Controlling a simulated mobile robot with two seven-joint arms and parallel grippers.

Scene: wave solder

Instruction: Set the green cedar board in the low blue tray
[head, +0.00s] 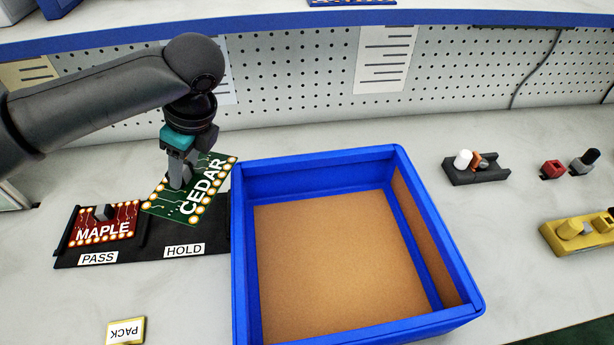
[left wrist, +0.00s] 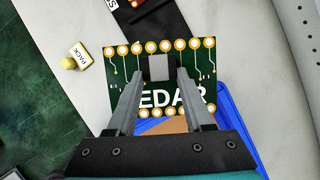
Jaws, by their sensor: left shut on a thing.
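The green cedar board (head: 203,190) is tilted and held above the HOLD side of a black rack, just left of the low blue tray. My left gripper (head: 180,184) is shut on the grey block on the board. In the left wrist view the cedar board (left wrist: 120,70) lies across the tips of my left gripper (left wrist: 159,78), with the blue tray (left wrist: 232,100) partly hidden behind it. The low blue tray (head: 358,155) has a brown floor and is empty. My right gripper is not in view.
A red MAPLE board (head: 103,222) sits in the PASS side of the black rack (head: 150,255). A yellow PACK block (head: 126,331) lies in front. A black holder (head: 477,172) and a yellow fixture (head: 580,236) stand right of the tray. A pegboard wall is behind.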

